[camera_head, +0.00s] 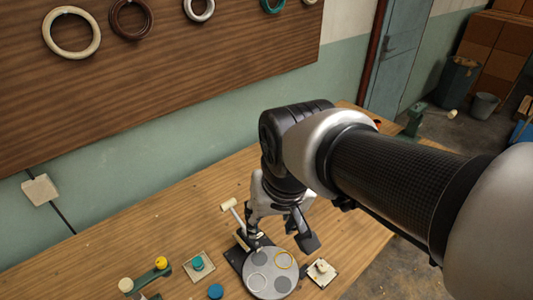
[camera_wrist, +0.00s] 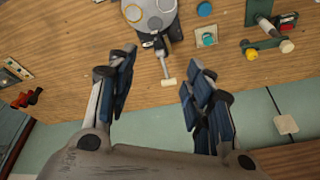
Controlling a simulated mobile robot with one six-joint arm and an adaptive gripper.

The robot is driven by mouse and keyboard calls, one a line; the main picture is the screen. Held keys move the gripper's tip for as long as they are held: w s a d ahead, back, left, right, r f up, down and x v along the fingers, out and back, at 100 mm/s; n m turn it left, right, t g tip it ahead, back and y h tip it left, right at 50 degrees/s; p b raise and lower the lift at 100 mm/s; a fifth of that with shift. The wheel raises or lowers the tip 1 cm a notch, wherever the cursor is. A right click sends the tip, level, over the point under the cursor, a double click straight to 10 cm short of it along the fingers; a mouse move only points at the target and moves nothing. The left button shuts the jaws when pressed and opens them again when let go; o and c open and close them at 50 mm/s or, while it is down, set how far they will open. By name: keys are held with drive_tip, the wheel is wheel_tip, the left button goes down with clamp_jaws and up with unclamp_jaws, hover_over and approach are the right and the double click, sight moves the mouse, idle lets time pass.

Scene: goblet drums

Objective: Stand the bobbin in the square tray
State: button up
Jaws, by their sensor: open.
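No object is plainly a bobbin; I cannot tell which small piece it is. A square tray (camera_head: 207,277) with a teal round piece (camera_head: 198,263) on it lies at the bench front; the tray also shows in the wrist view (camera_wrist: 214,44). A second square plate (camera_head: 331,279) with a cream piece (camera_head: 321,266) lies right of the grey disc. A blue round piece (camera_head: 215,291) lies on the bare wood, also in the wrist view (camera_wrist: 204,9). My gripper (camera_head: 280,228) is open and empty above the bench; its fingers are spread in the wrist view (camera_wrist: 163,65).
A grey disc (camera_head: 271,287) with round patches sits on a dark base, with a cream-ended lever (camera_head: 229,204) near my gripper. A green fixture (camera_head: 152,279) with a yellow ball stands at the left. Bare wood lies left of the lever. The wall (camera_head: 150,160) bounds the bench's back.

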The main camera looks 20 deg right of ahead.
drive_tip(key=s+d+n+t, duration=0.1)
drive_tip(key=s+d, duration=0.3)
drive_tip(key=s, duration=0.5)
drive_tip(key=shift+s, duration=0.15)
idle(0.9)
